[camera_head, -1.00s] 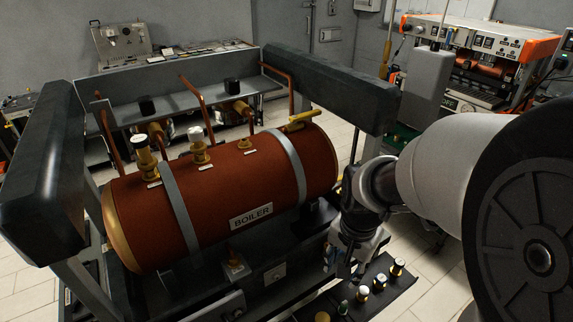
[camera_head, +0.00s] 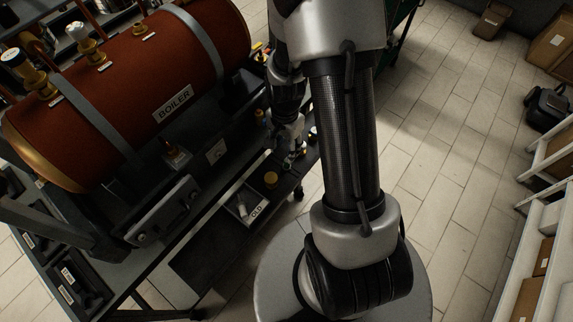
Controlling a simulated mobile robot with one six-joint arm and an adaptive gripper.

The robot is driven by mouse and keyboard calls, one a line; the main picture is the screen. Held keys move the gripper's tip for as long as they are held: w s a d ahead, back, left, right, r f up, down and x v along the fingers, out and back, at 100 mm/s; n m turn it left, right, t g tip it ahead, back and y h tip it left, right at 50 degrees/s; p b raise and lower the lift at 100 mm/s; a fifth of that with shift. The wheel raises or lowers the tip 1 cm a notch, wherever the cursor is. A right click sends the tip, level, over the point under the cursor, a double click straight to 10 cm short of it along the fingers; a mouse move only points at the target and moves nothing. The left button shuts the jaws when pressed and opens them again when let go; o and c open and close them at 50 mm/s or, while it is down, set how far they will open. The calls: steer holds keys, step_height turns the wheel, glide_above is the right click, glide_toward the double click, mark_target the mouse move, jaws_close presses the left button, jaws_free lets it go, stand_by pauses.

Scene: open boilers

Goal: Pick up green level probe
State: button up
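My gripper (camera_head: 289,158) is small in the head view, pointing down over the dark shelf at the front of the boiler stand. It is among the small fittings there, and its fingers are too small and dark to tell if they are open or shut. I cannot clearly make out the green level probe; my gripper and arm cover part of the row of fittings. A gold-capped fitting (camera_head: 271,180) stands on the shelf just left of and below my gripper. Another dark-capped fitting (camera_head: 312,134) shows at its right.
The red-brown boiler (camera_head: 140,85) lies left of my gripper on its dark stand. A tray marked OLD (camera_head: 257,211) is on the shelf below the gold-capped fitting. Tiled floor (camera_head: 440,130) is open at right, with white shelving (camera_head: 545,235) at the edge.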

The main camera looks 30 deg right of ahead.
mark_target(287, 167)
steer(key=shift+s+f+b, duration=0.15)
steer(key=shift+f+b, duration=0.2)
steer(key=shift+f, duration=1.2)
steer(key=shift+s+f+b, duration=0.15)
steer(key=shift+f+b, duration=0.2)
steer(key=shift+f, duration=1.15)
jaws_close()
